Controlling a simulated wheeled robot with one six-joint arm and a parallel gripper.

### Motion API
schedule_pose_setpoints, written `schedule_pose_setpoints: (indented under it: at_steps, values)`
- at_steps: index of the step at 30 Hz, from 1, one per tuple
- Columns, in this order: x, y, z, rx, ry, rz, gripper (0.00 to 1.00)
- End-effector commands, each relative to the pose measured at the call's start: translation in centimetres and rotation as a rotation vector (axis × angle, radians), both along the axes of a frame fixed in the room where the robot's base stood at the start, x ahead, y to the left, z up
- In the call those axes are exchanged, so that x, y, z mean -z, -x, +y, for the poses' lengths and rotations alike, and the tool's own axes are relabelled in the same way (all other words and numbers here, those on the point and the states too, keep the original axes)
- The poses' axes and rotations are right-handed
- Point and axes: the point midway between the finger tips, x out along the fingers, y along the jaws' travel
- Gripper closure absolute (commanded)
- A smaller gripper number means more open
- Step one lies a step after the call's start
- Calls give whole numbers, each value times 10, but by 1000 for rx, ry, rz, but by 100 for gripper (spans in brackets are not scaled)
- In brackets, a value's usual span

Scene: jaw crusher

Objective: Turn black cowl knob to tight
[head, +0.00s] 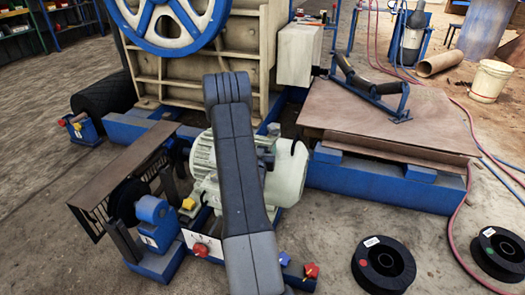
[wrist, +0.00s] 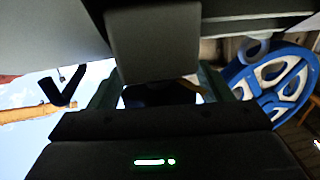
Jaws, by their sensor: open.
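The pale green motor (head: 203,155) stands low in front of the crusher, partly hidden behind my dark arm in the head view. Its rounded cowl (head: 290,178) shows to the right of my arm. A small black spot (head: 293,148) shows near the top of the cowl; I cannot tell whether it is the black knob or how it is turned. My gripper (wrist: 160,92) shows in the wrist view with its two fingers apart. Nothing is clearly held between them. The head view does not show my gripper clearly, and I cannot make out the knob in the wrist view.
A belt guard (head: 122,172) is left of the motor. Red (head: 201,249) and yellow (head: 188,204) knobs sit low. Black spools (head: 384,265) lie on open floor at right.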

Motion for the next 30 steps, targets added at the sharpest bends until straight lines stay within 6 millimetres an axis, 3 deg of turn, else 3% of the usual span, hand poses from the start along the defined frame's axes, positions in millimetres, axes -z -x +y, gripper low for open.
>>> schedule_pose_setpoints:
  at_steps: [7,14,23,30]
  values:
    - [0,-1,0,0,0,0,28]
    - [0,0,0,0,0,0,73]
    - [0,0,0,32,0,-1,73]
    - [0,0,-2,161,-1,-1,73]
